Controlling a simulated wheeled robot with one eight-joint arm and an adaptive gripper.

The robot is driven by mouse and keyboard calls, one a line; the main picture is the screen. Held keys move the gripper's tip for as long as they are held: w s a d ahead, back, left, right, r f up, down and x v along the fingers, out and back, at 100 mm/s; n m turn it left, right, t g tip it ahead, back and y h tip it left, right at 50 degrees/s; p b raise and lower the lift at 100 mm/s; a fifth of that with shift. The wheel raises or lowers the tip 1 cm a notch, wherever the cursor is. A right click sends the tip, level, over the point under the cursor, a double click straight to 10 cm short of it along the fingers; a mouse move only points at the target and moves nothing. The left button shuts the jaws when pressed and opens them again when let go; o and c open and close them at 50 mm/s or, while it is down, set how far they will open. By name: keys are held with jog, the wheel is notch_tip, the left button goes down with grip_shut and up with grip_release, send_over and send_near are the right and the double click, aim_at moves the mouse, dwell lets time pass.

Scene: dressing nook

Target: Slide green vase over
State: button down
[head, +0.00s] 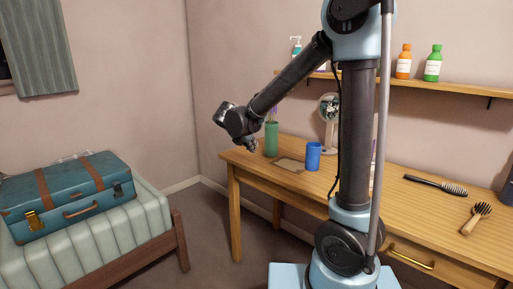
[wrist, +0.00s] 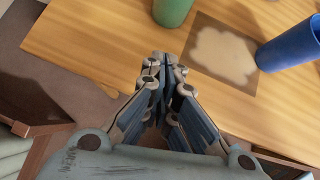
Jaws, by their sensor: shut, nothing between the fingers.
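The green vase (head: 271,139) stands upright on the left end of the wooden table (head: 243,157), with a stem rising from its top. In the wrist view the lower part of the green vase (wrist: 172,10) shows at the top edge, and the rest is cut off. My gripper (head: 252,147) is beside the vase, left of it in the head view. In the wrist view my gripper (wrist: 163,62) is shut and empty, its tips over the table top and apart from the vase.
A flat tan mat with a pale patch (wrist: 222,52) lies right of the vase. A blue cup (head: 313,156) stands beyond it, with a round mirror (head: 329,108) behind. Two brushes (head: 436,185) (head: 476,218) lie farther right. The table's left edge is close to my gripper.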

send_near(266, 155)
jog(key=f, duration=0.1)
jog(key=s+f, duration=0.1)
jog(key=f, duration=0.1)
jog(key=shift+f, duration=0.1)
jog(key=shift+w+d, duration=0.5)
jog(key=shift+w, duration=0.45)
jog(key=shift+w+d, duration=0.35)
jog(key=shift+w, duration=0.35)
jog(key=shift+a, duration=0.1)
